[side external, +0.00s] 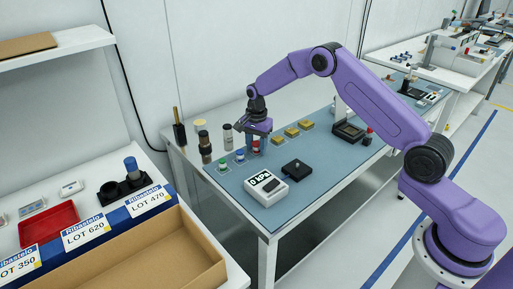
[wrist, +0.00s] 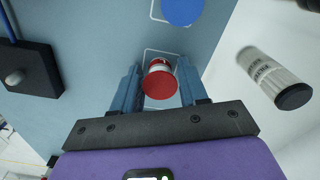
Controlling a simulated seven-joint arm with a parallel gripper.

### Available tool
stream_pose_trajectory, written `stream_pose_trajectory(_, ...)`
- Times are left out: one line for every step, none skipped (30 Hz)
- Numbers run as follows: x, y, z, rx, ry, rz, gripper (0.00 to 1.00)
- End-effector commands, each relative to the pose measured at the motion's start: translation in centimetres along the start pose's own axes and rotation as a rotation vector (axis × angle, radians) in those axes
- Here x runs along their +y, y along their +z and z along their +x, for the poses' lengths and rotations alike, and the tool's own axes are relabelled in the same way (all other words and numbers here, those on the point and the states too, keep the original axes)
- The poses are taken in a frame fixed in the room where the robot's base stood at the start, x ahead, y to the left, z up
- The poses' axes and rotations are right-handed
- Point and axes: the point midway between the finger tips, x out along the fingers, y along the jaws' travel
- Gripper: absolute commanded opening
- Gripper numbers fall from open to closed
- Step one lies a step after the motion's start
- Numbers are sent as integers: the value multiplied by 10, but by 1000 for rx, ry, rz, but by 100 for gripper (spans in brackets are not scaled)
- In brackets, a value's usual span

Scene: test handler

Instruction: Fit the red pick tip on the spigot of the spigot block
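The red pick tip (wrist: 158,84) stands upright on the blue mat, inside a white outlined square; it also shows in the side external view (side external: 256,146). My gripper (wrist: 160,80) is lowered over it from above, one finger on each side. My gripper (side external: 257,140) partly hides the tip in the side external view. The black spigot block (side external: 296,169) lies on the mat nearer the camera and to the right. Its grey rounded spigot (wrist: 15,77) is bare in the wrist view.
A blue tip (side external: 240,155) and a green tip (side external: 222,166) stand in a row with the red one. A white meter (side external: 266,187) lies near the front edge. A pale labelled cylinder (wrist: 273,76) stands close by. Yellow blocks (side external: 291,132) lie behind.

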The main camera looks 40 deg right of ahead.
Motion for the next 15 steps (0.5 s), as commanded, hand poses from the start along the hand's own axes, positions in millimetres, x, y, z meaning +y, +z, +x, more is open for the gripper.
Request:
stream_pose_trajectory(0, 0, 0, 0, 0, 0, 25)
stream_pose_trajectory(0, 0, 0, 0, 0, 0, 15)
stream_pose_trajectory(0, 0, 0, 0, 0, 0, 5)
stream_pose_trajectory(0, 0, 0, 0, 0, 0, 5)
stream_pose_trajectory(0, 0, 0, 0, 0, 0, 5)
stream_pose_trajectory(0, 0, 0, 0, 0, 0, 5)
stream_pose_trajectory(0, 0, 0, 0, 0, 0, 5)
stream_pose_trajectory(0, 0, 0, 0, 0, 0, 5)
stream_pose_trajectory(0, 0, 0, 0, 0, 0, 5)
stream_pose_trajectory(0, 0, 0, 0, 0, 0, 5)
stream_pose_trajectory(0, 0, 0, 0, 0, 0, 5)
stream_pose_trajectory(0, 0, 0, 0, 0, 0, 5)
stream_pose_trajectory(0, 0, 0, 0, 0, 0, 5)
stream_pose_trajectory(0, 0, -1, 0, 0, 0, 5)
stream_pose_trajectory(0, 0, -2, 0, 0, 0, 5)
